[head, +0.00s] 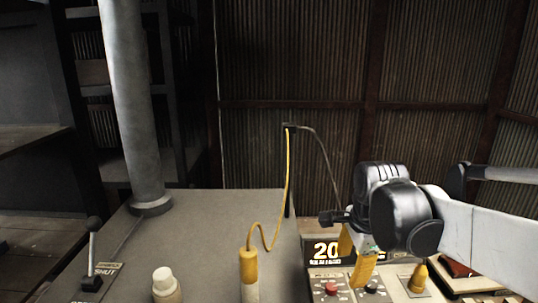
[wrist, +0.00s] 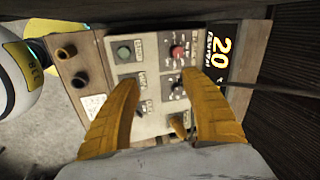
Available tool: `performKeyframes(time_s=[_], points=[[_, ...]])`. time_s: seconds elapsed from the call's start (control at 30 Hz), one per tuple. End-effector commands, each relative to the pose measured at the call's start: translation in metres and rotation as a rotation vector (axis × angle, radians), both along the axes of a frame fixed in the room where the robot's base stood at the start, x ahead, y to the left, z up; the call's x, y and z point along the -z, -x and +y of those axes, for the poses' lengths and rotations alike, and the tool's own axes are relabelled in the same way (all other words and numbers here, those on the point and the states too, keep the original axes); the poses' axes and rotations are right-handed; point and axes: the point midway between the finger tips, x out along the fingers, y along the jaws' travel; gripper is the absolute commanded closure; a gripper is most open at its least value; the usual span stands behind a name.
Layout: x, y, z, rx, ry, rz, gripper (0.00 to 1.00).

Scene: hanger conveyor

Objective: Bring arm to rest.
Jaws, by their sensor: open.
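My gripper (head: 355,257) hangs at the right of the head view, above a control panel (head: 325,272), with its yellow fingers pointing down. In the wrist view the two fingers of my gripper (wrist: 160,82) are spread apart, with nothing between them but the panel (wrist: 150,58) below. I cannot tell how far the fingertips are above the panel. My arm (head: 480,235) reaches in from the right edge.
The panel carries a red knob (wrist: 178,51), a green button (wrist: 124,53) and a display reading 20 (head: 326,250). A grey post (head: 135,100), a lever (head: 92,250) and a yellow cable (head: 287,180) stand left. A corrugated wall (head: 290,60) is behind.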

Motion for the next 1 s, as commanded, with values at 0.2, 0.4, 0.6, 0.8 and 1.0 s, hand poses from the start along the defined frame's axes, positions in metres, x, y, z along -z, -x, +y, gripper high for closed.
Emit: performKeyframes(time_s=[0.2, 0.4, 0.6, 0.8, 1.0], points=[[-0.005, 0.076, 0.000, -0.629, 0.222, -0.169, 0.46], [0.010, 0.123, 0.000, -1.088, 0.466, -0.270, 0.46], [0.021, 0.140, 0.000, -1.295, 0.600, -0.303, 0.46], [0.022, 0.141, 0.000, -1.319, 0.617, -0.305, 0.46], [0.022, 0.141, 0.000, -1.318, 0.615, -0.304, 0.46]])
